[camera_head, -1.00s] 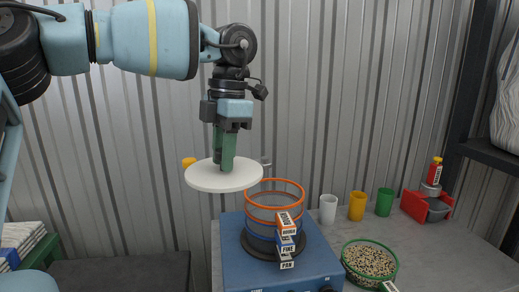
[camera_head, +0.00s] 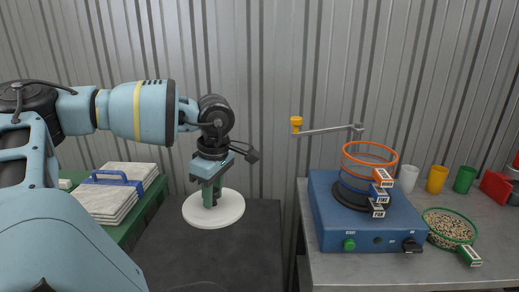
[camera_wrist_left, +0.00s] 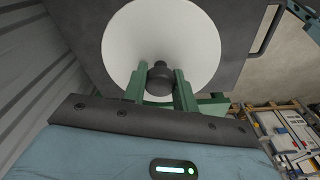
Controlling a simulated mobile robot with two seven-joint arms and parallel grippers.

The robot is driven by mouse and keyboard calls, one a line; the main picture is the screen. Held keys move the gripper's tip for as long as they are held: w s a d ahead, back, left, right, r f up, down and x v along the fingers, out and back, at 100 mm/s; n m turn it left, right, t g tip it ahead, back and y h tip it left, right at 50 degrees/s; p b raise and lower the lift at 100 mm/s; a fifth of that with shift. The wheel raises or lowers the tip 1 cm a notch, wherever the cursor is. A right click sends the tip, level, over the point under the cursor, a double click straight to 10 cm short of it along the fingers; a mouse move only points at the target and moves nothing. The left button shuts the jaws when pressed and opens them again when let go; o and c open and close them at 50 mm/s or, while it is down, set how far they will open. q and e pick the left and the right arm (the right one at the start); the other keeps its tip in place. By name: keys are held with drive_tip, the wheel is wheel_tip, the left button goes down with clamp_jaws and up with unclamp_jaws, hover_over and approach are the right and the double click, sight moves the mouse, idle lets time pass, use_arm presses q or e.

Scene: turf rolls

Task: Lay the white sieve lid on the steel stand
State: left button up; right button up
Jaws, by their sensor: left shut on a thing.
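The white sieve lid (camera_head: 213,209) is a round flat disc, held level. My left gripper (camera_head: 211,192) points down and is shut on the lid's dark knob, which shows between the green fingers in the left wrist view (camera_wrist_left: 160,80). The lid also shows there (camera_wrist_left: 195,38). A dark grey flat top (camera_head: 255,250), which I take for the steel stand, lies below the lid in the head view. Its top looks bare, and a gap appears between it and the lid. My right gripper is out of view.
On the grey bench (camera_head: 345,268) at right stand a blue shaker (camera_head: 330,222) with orange-rimmed sieves (camera_head: 369,150), a yellow-ended arm (camera_head: 296,122), a green-rimmed sieve of grain (camera_head: 449,225) and cups. White slabs (camera_head: 105,205) with a blue handle lie on a green surface at left.

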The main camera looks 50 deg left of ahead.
use_arm(q)
drive_tip(key=d+f+m, duration=0.4)
drive_tip(key=d+f+m+t, duration=0.1)
drive_tip(key=d+f+m, duration=0.2)
drive_tip(key=d+f, duration=0.1)
drive_tip(key=d+f+m, duration=0.4)
drive_tip(key=shift+w+d+f+m, duration=0.1)
drive_tip(key=shift+w+d+m, duration=0.15)
drive_tip(key=shift+m, duration=0.05)
drive_tip(key=d+m, duration=0.2)
drive_tip(key=w+d+m, duration=0.1)
drive_tip(key=d+m, duration=0.1)
drive_tip(key=d, duration=0.1)
drive_tip(key=d+f+m+t, duration=0.1)
drive_tip(key=d, duration=0.2)
drive_tip(key=shift+w+d+m+h, duration=0.25)
drive_tip(key=shift+w+m+h, duration=0.05)
drive_tip(key=shift+w+m, duration=0.1)
drive_tip(key=w+d+r+m, duration=0.1)
drive_tip(key=d+m, duration=0.6)
drive_tip(key=d, duration=0.3)
drive_tip(key=shift+r+h, duration=0.25)
drive_tip(key=shift+h, duration=0.05)
drive_tip(key=shift+w, duration=0.1)
